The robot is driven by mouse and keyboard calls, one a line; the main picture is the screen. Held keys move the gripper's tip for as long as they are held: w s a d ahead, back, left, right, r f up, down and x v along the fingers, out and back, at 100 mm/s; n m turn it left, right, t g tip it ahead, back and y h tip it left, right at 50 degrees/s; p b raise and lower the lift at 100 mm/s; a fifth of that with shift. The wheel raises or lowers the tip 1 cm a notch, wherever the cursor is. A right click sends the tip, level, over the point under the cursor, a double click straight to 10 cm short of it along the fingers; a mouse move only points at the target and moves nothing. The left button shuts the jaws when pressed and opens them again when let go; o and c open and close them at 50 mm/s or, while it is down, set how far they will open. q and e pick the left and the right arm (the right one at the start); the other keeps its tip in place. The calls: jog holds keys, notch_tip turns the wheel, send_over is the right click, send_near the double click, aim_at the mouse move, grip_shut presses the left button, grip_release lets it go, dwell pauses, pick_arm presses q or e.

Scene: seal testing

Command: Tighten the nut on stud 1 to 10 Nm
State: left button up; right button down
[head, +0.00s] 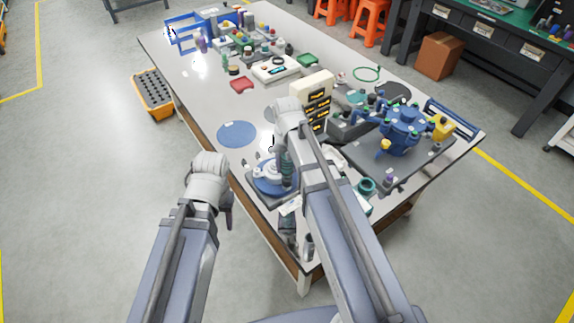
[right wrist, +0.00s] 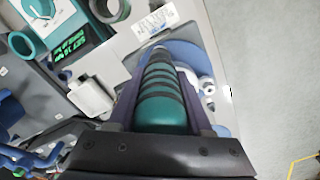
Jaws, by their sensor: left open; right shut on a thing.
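My right gripper (right wrist: 160,105) is shut on a teal tool with dark bands (right wrist: 163,112), which fills the middle of the right wrist view. In the head view the tool (head: 287,166) hangs below my right wrist, over the front part of the bench. A white round fixture (head: 268,172) on a blue disc stands beside and partly behind it. The disc (right wrist: 182,56) and white parts also show past the tool in the right wrist view. The tool's tip, stud 1 and its nut are hidden. My left gripper (head: 228,212) is open and empty, left of the bench edge.
A dark display with green text (right wrist: 70,42) appears to read a 10 Nm setting. A blue valve body (head: 400,130) stands on the right of the bench. A beige labelled rack (head: 318,88) stands behind my right wrist. A flat blue disc (head: 236,133) lies left, with clear bench around it.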

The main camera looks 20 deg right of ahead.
jog(key=shift+r, duration=0.1)
jog(key=shift+r+p, duration=2.45)
jog(key=shift+p, duration=0.1)
jog(key=shift+d, duration=0.1)
